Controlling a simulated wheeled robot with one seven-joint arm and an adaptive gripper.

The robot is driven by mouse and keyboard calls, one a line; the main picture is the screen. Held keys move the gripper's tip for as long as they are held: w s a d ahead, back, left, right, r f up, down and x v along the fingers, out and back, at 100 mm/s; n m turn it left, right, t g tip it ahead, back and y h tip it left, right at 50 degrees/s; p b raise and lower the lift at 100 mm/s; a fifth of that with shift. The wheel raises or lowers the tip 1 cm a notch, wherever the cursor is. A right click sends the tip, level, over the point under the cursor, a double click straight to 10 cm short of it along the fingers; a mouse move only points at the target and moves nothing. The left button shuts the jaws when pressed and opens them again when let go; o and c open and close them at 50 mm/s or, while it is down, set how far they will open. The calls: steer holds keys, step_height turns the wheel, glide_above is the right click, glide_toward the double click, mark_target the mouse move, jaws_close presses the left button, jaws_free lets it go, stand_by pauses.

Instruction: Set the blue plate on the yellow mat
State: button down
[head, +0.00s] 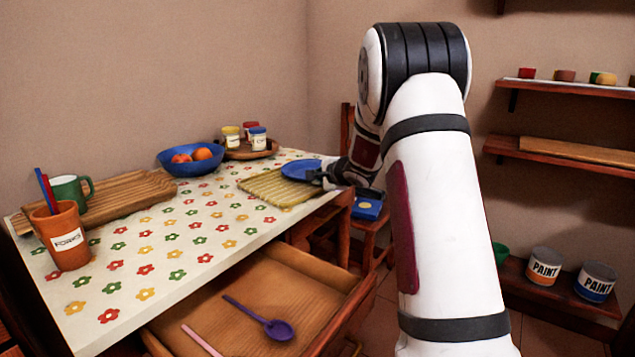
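The blue plate (300,169) is at the back right of the table, over the far right part of the yellow mat (268,188). It looks about level; whether it rests on the mat or hangs just above it I cannot tell. The yellow mat is ribbed and lies flat near the table's right edge, its front left part bare. My gripper (319,178) is at the plate's right rim, reaching in from the right. The fingers are small and dark and overlap the rim, so whether they are closed on it is unclear.
A blue bowl of fruit (190,161) and a tray with small jars (248,151) stand behind the mat. A wooden board (118,198), green mug (68,192) and terracotta cup (66,236) are at left. An open drawer (225,310) holding a purple spoon (270,325) juts out in front.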

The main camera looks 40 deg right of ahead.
steer(key=c, duration=2.1)
jaws_free()
